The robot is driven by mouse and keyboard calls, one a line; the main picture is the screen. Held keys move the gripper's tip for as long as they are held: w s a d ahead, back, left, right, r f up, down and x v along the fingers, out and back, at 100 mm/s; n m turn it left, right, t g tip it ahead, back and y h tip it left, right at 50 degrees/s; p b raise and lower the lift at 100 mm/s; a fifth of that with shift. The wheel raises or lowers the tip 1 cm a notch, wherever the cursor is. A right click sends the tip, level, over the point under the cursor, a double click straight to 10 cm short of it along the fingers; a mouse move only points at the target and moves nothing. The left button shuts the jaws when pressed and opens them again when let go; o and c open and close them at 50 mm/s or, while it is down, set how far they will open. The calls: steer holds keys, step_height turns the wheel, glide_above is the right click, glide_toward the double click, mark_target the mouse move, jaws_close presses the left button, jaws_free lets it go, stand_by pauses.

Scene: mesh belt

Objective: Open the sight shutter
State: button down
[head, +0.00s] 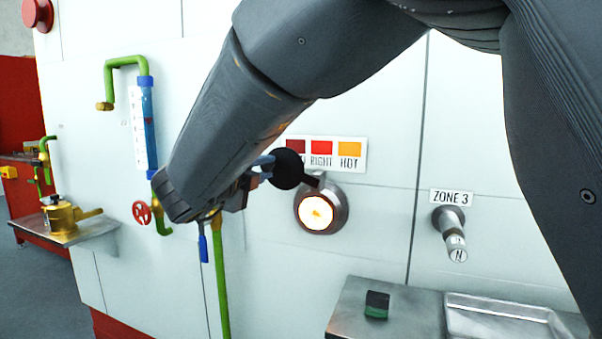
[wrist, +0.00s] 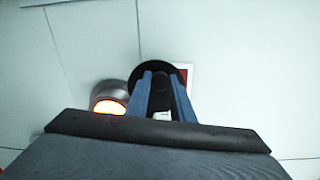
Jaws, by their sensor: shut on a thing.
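The sight shutter (head: 287,169) is a round black disc on a short arm, swung to the upper left of the round metal sight port (head: 343,203). The port's glass is uncovered and glows orange-white. My gripper (head: 264,167) is shut on the shutter at its left side in the head view. In the wrist view the blue fingers of my gripper (wrist: 161,83) close on a small knob in front of the black shutter disc (wrist: 147,69). The glowing sight port (wrist: 109,97) shows to the left there. My arm hides part of the wall.
A colour label strip (head: 350,153) is above the port, its left part covered. A ZONE 3 handle (head: 450,225) sticks out at right. Below are a metal shelf with a dark green block (head: 377,304) and a tray (head: 500,314). A gauge tube with green pipes (head: 146,125) stands left of my arm.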

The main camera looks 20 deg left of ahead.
stand_by(0.3)
steer(key=c, duration=1.6)
jaws_free()
steer(key=shift+o, duration=0.2)
steer(key=shift+s, duration=0.15)
steer(key=s, duration=0.7)
steer(key=shift+s+a+r+b, duration=0.15)
steer(key=shift+s+r+b, duration=0.1)
steer(key=shift+b, duration=0.1)
